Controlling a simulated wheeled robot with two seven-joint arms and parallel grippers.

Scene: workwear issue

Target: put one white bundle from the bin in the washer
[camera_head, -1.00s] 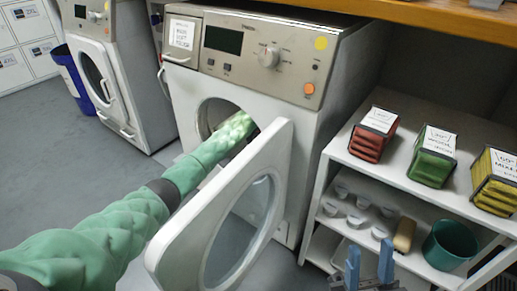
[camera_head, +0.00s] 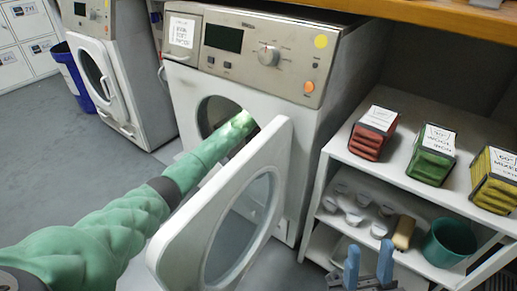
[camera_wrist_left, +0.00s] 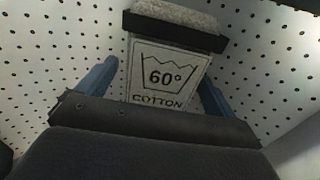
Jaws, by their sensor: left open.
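The washer (camera_head: 290,105) stands open in the head view, with its round door (camera_head: 225,235) swung out towards me. My left arm, in a green sleeve, reaches into the drum opening (camera_head: 212,112); its gripper is hidden in that view. In the left wrist view, a white bundle (camera_wrist_left: 175,16) with a black band and a "60° COTTON" label is inside the perforated drum (camera_wrist_left: 270,70). My left gripper (camera_wrist_left: 158,76) is open, with one blue finger on each side of the bundle's label. My right gripper (camera_head: 369,258) is open and empty, low in front of the shelf.
A shelf unit (camera_head: 330,150) at right carries a red bundle (camera_head: 374,133), a green bundle (camera_head: 432,154) and a yellow bundle (camera_head: 495,178). Below are several white cups and a teal pot (camera_head: 449,242). A second washer (camera_head: 125,85) and a blue bin (camera_head: 75,78) stand at left.

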